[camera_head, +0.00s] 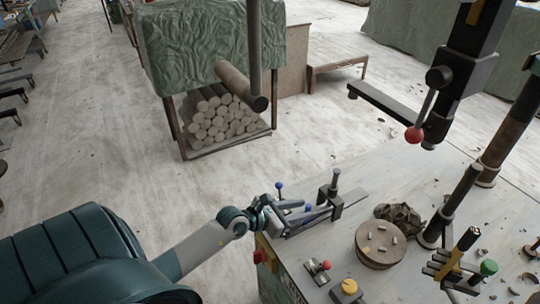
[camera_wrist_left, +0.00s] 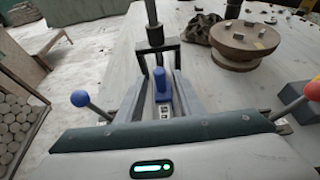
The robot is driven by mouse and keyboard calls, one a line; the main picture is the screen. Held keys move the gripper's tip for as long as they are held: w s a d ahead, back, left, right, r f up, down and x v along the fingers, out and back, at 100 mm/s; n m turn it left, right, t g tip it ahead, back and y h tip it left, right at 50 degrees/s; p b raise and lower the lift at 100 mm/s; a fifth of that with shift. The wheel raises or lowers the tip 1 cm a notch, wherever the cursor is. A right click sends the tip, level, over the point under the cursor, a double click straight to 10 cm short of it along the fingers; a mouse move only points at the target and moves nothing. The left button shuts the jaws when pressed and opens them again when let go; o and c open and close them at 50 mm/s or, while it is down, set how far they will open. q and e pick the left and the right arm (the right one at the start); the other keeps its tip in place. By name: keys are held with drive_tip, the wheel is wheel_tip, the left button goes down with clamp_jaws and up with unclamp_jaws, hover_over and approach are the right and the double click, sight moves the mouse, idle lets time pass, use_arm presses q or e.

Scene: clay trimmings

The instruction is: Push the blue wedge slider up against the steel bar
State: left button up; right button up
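The blue wedge slider (camera_wrist_left: 162,84) stands between the fingers of my left gripper (camera_wrist_left: 161,75) in the left wrist view. In the head view it is a small blue spot (camera_head: 309,208) between the fingers of my left gripper (camera_head: 318,211), largely hidden by them. The fingers are apart, one on each side of it; I cannot tell whether either touches it. Just beyond stands a dark upright clamp frame with a post (camera_wrist_left: 157,47), also in the head view (camera_head: 336,190). A flat grey metal strip (camera_head: 353,196) lies by it; I cannot tell which part is the steel bar. My right gripper is not in view.
A blue-knobbed lever (camera_head: 279,186) stands beside the left gripper. A round turntable (camera_head: 380,244) with small pieces, a dark lump (camera_head: 398,217), a red-knobbed lever (camera_head: 324,266) and a yellow knob (camera_head: 349,287) are on the bench. A dark press arm (camera_head: 470,55) hangs at upper right.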

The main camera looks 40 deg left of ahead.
use_arm(q)
drive_tip(key=b+v, duration=0.4)
drive_tip(key=v, duration=1.2)
drive_tip(key=shift+s, duration=0.25)
drive_tip(key=shift+a+r, duration=0.1)
